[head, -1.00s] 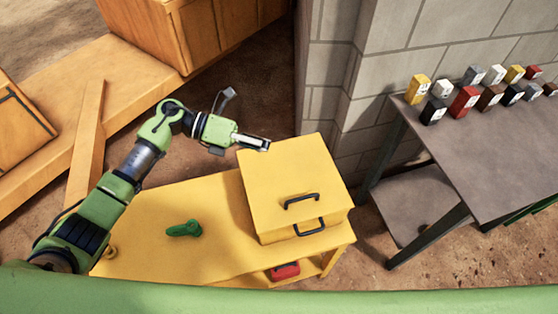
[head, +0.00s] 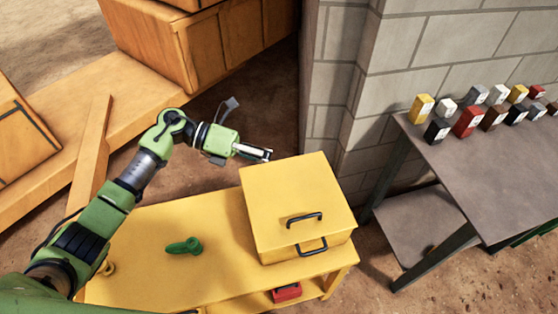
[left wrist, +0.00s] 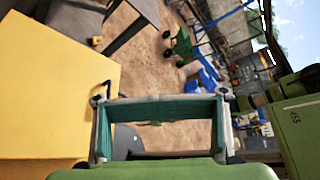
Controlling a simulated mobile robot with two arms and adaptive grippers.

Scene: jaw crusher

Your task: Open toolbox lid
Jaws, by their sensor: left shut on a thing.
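The yellow toolbox (head: 285,195) sits on the right end of a yellow bench, its lid down. One dark handle (head: 304,218) is on its top near the front edge, another (head: 313,247) on the front face. My left gripper (head: 262,154) shows near the toolbox's far left corner, apart from both handles in the picture. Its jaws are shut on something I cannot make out. In the left wrist view the gripper (left wrist: 160,125) shows beside a yellow surface (left wrist: 55,95) with a dark handle (left wrist: 104,89) at its edge. My right gripper is not in view.
A green object (head: 185,246) lies on the yellow bench (head: 150,265). A red object (head: 287,292) is on the shelf below. A grey table (head: 480,165) with several small coloured boxes stands right, by a block wall (head: 400,80). Wooden crates (head: 200,45) are behind.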

